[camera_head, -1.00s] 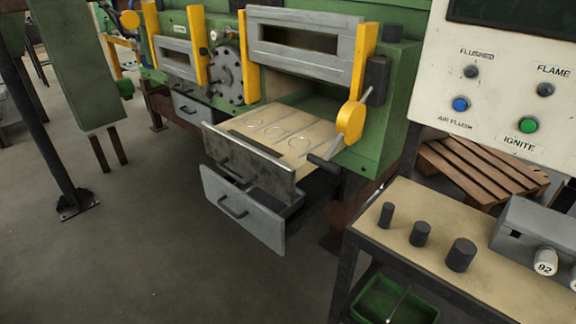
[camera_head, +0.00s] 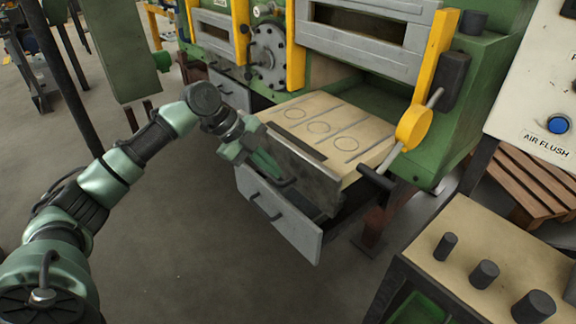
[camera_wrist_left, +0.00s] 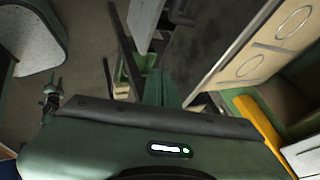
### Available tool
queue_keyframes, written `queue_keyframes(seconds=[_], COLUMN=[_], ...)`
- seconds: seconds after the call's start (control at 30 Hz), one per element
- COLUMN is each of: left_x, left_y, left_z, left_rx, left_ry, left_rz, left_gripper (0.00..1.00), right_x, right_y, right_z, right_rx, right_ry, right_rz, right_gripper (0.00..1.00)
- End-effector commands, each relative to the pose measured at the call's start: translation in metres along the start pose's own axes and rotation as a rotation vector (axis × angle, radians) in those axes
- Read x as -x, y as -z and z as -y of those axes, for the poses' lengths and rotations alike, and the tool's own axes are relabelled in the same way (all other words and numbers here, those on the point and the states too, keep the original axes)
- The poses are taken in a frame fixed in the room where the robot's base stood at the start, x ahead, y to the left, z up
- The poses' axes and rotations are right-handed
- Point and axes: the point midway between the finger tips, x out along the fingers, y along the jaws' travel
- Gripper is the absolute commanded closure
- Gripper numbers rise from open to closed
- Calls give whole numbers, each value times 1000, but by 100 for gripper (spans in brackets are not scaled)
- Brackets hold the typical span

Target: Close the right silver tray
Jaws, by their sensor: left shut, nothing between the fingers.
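The right silver tray (camera_head: 295,230) is a grey drawer low on the right side of the green furnace. It is pulled out, with a dark handle on its front. Above it a beige-topped drawer (camera_head: 352,122) with a dark metal front is also pulled out. My left gripper (camera_head: 264,166) is shut and empty, close to the left part of the upper drawer's front and above the silver tray's front. I cannot tell whether it touches. In the left wrist view the shut green fingers (camera_wrist_left: 161,88) point away, with the beige drawer top to their right. My right gripper is not in view.
A yellow lever (camera_head: 413,127) with a dark grip sticks out right of the upper drawer. A table (camera_head: 455,215) with dark cylinders stands at the right front. A control panel (camera_head: 540,80) is at the far right. The floor in front of the trays is clear.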

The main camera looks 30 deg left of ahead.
Motion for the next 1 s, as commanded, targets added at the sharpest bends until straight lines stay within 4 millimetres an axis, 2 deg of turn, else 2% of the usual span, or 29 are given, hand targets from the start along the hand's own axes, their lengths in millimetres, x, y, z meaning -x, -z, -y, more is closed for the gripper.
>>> queue_keyframes(seconds=[0.37,0.5,0.6,1.0], left_x=[-80,-90,-95,-100], left_y=[1,1,0,-1], left_z=[1,22,30,36], left_rx=[5,4,6,4], left_ry=[0,4,3,3], left_rz=[-3,-1,0,2], left_gripper=[100,100,100,100], right_x=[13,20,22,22], right_y=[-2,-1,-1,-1], right_z=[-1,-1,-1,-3], right_rx=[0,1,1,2], right_ry=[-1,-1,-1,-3], right_rz=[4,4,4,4], right_gripper=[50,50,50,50])
